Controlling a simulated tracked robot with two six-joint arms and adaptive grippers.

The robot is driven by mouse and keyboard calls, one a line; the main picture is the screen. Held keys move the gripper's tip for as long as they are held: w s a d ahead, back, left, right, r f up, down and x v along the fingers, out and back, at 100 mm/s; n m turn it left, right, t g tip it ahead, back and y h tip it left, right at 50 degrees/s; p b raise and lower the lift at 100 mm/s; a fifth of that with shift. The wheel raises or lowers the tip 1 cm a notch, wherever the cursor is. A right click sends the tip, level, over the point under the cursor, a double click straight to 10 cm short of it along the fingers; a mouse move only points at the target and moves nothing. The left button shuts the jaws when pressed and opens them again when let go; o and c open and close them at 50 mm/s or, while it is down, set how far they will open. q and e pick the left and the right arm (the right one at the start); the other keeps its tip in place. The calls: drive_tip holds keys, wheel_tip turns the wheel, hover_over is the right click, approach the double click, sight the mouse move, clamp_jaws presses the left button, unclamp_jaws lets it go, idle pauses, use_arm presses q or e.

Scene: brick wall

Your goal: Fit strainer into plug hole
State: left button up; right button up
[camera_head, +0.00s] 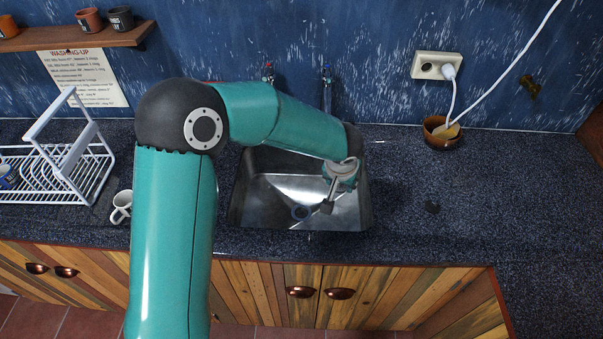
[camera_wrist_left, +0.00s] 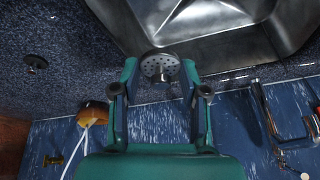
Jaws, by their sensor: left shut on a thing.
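The strainer (camera_wrist_left: 160,67) is a round, perforated dark metal disc with a small knob, between the fingertips of my left gripper (camera_wrist_left: 160,78) in the left wrist view. The gripper is shut on it. In the head view my left gripper (camera_head: 331,198) hangs over the right part of the steel sink (camera_head: 262,190). The plug hole (camera_head: 301,212) shows in the sink floor, a little left of and below the gripper in the picture. The strainer is apart from the plug hole. The strainer cannot be made out in the head view. My right gripper is not in view.
Taps (camera_head: 327,85) rise behind the sink. A white mug (camera_head: 121,205) and dish rack (camera_head: 60,170) are at left.

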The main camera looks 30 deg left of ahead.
use_arm(q)
drive_tip(key=w+a+f+n+g+y+b, duration=0.1)
drive_tip(key=w+a+f+n+b, duration=0.1)
drive_tip(key=a+f+n+b, duration=0.4)
drive_tip(key=w+a+f+n+g+y+b, duration=0.1)
drive_tip(key=w+a+n+g+y+b, duration=0.1)
drive_tip(key=a+n+b, duration=0.35)
drive_tip(key=shift+m, duration=0.85)
drive_tip(key=f+b, duration=0.4)
drive_tip(key=f, duration=0.1)
drive_tip(key=a+f+b, duration=0.1)
drive_tip(key=f+b, duration=0.4)
drive_tip(key=f, duration=0.1)
drive_tip(key=f+b, duration=0.5)
drive_tip(key=f, duration=0.1)
drive_tip(key=shift+s+a, duration=0.25)
drive_tip(key=shift+a, duration=0.15)
drive_tip(key=shift+f+b, duration=0.9)
drive_tip(key=shift+b, duration=0.05)
drive_tip(key=shift+f+b, duration=0.15)
drive_tip(key=shift+b, duration=0.45)
drive_tip(key=shift+d+f+b, duration=0.1)
drive_tip(key=shift+f+b, duration=0.2)
drive_tip(key=shift+b, duration=0.1)
